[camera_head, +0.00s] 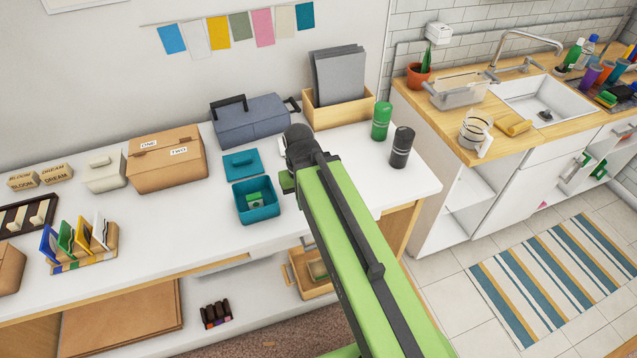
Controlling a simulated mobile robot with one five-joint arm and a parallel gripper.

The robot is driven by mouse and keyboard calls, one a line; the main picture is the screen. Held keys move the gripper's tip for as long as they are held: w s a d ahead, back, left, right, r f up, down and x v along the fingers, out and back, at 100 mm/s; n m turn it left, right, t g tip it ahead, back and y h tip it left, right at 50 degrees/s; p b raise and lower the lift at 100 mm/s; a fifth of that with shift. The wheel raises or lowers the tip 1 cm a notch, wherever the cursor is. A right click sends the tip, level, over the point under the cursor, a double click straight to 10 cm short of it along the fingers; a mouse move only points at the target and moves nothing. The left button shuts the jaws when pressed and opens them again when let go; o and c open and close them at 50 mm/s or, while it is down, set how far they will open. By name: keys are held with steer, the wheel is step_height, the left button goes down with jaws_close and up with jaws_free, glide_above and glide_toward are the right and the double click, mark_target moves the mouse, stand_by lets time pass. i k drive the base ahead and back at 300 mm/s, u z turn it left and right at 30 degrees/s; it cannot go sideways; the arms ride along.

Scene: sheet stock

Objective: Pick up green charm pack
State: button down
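A small green pack with a pale label (255,199), which looks like the green charm pack, lies inside an open teal box (272,213) on the white worktop. A flat teal lid (240,165) lies just behind the box. My green and black arm reaches up from the lower right and passes over the worktop just right of the teal box. My gripper's fingers do not show; the end of the arm hides whatever is below it. A small green block beside the arm near the box seems to be part of my arm.
A cardboard box (166,160), a grey-blue toolbox (250,120) and a wooden file holder (340,110) stand along the back. A green can (381,121) and a dark can (401,147) stand right of my arm. A card rack (80,250) is at left.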

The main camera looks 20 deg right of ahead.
mark_target(255, 200)
steer(key=z, duration=1)
steer(key=k, duration=0.75)
steer(key=u, duration=1.05)
steer(key=i, duration=1)
steer(key=z, duration=0.05)
